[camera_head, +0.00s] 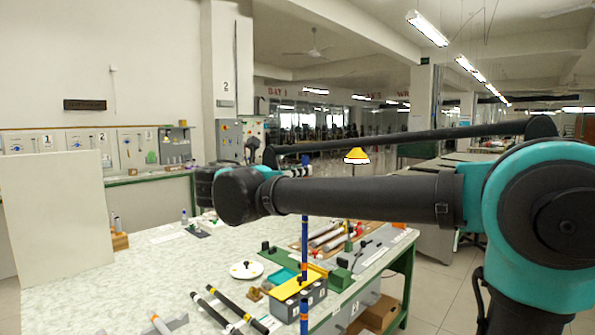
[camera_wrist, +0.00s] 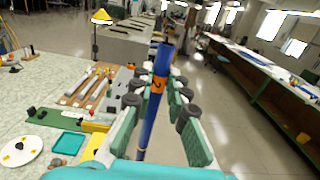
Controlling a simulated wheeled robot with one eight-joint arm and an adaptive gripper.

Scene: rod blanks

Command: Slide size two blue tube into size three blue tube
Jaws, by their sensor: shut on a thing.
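A blue tube (camera_wrist: 148,130) with an orange band marked with what looks like a 2 stands between the green pads of my gripper (camera_wrist: 158,92) in the wrist view. The gripper is shut on it, and its upper end rises past the pads. Another blue length (camera_head: 304,322) with an orange band shows lower, in front of the dark numbered block (camera_head: 312,300). I cannot tell whether the two lengths touch.
The pale table holds a white plate (camera_head: 246,270), a teal tray (camera_head: 283,276), a wooden board with rods (camera_head: 330,236) and black rods (camera_head: 240,311) at the front. A pale panel (camera_head: 58,220) stands at the left. The table's middle left is mostly clear.

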